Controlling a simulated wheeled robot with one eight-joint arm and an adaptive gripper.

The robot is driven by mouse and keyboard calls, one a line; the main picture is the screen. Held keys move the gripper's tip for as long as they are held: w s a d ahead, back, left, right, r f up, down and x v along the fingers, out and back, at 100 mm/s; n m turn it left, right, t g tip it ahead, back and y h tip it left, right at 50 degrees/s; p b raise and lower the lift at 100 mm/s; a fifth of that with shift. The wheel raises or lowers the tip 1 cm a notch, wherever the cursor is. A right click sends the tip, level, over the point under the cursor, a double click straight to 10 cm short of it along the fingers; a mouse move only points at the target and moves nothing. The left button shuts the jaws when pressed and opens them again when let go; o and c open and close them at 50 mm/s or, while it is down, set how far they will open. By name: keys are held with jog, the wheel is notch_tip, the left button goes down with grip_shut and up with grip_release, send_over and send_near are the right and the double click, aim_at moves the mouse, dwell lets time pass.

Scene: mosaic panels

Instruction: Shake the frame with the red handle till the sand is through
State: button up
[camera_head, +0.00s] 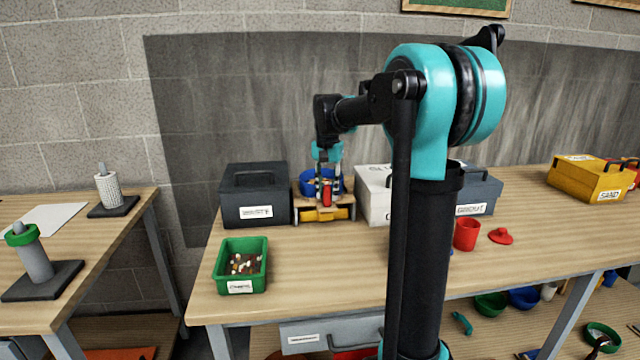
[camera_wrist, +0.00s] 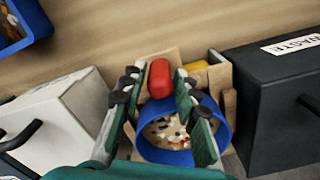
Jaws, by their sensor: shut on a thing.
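My gripper (camera_head: 327,190) is shut on the red handle (camera_wrist: 160,79) of the frame, and the handle shows between the fingers in the wrist view. The frame is a round blue sieve (camera_head: 308,182) on a small wooden stand (camera_head: 343,201). In the wrist view the blue ring (camera_wrist: 222,122) holds pale sand mixed with dark and light bits (camera_wrist: 166,131). A yellow-orange thing (camera_head: 325,214) sits low in the stand, under the sieve. How much sand has passed through is hidden.
A dark lidded box (camera_head: 254,205) stands close left of the stand, and a white box (camera_head: 374,200) close right. A green bin of mixed bits (camera_head: 243,266) is at the front left. A red cup (camera_head: 466,234) and red lid (camera_head: 501,236) lie right. The bench's front middle is clear.

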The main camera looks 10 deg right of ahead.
aim_at(307, 187)
jog(key=shift+w, duration=1.55)
